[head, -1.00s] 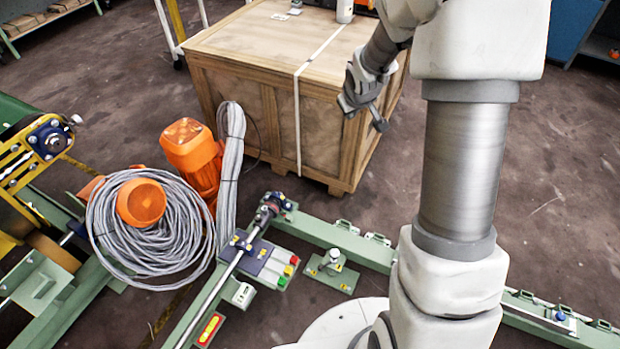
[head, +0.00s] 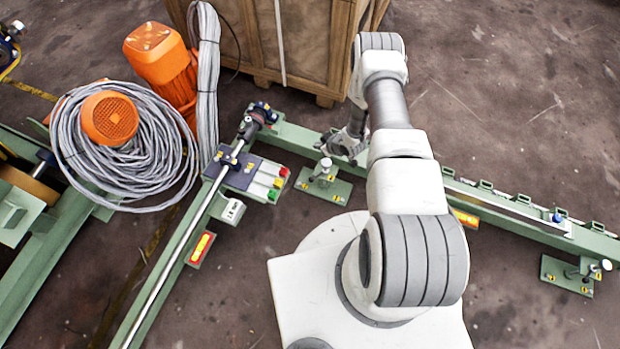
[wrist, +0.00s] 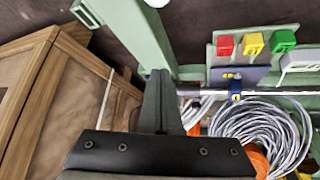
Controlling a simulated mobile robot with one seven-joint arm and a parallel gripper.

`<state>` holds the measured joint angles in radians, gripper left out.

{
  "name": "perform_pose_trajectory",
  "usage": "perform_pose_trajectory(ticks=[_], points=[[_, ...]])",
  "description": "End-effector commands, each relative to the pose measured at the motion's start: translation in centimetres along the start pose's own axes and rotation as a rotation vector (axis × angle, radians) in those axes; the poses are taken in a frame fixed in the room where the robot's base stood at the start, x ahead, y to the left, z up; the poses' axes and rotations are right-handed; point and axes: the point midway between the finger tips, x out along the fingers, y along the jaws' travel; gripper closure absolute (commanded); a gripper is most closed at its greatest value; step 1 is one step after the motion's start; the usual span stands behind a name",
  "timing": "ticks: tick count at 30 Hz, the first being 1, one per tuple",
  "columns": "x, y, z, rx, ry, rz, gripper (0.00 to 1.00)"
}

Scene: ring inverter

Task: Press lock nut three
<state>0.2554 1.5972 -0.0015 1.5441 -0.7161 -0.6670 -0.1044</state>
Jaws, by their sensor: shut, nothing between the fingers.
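No part is clearly marked as lock nut three. A short post with a pale round top (head: 325,165) stands on a small green plate beside the green rail (head: 300,140). A similar fitting with a pale knob (head: 595,270) sits at the far right, and a blue knob (head: 557,217) is on the rail. My gripper (head: 342,150) is near the rail, just right of the first post, partly hidden by my arm. In the wrist view my gripper's fingers (wrist: 159,85) are together and empty, pointing toward the rail. Contact with the post cannot be told.
Red, yellow and green buttons (head: 275,183) sit on a box left of the post. A wooden crate (head: 310,45) stands behind the rail. Coiled grey cable (head: 125,180) and orange motors (head: 160,65) lie left.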

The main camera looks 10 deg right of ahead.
Motion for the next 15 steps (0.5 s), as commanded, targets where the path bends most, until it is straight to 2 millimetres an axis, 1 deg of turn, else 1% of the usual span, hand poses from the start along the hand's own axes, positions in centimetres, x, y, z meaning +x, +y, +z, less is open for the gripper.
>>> perform_pose_trajectory(ticks=[1, 3, 6, 9, 15], points=[[1.4, -1.4, 2.4, 0.005, 0.007, -0.021, 1.00], [2.5, -2.8, 4.1, 0.008, 0.023, -0.040, 1.00], [3.3, -4.3, 5.8, 0.011, 0.040, -0.061, 1.00], [3.7, -5.1, 6.7, 0.014, 0.048, -0.071, 1.00], [3.7, -5.3, 6.9, 0.014, 0.052, -0.074, 1.00]])
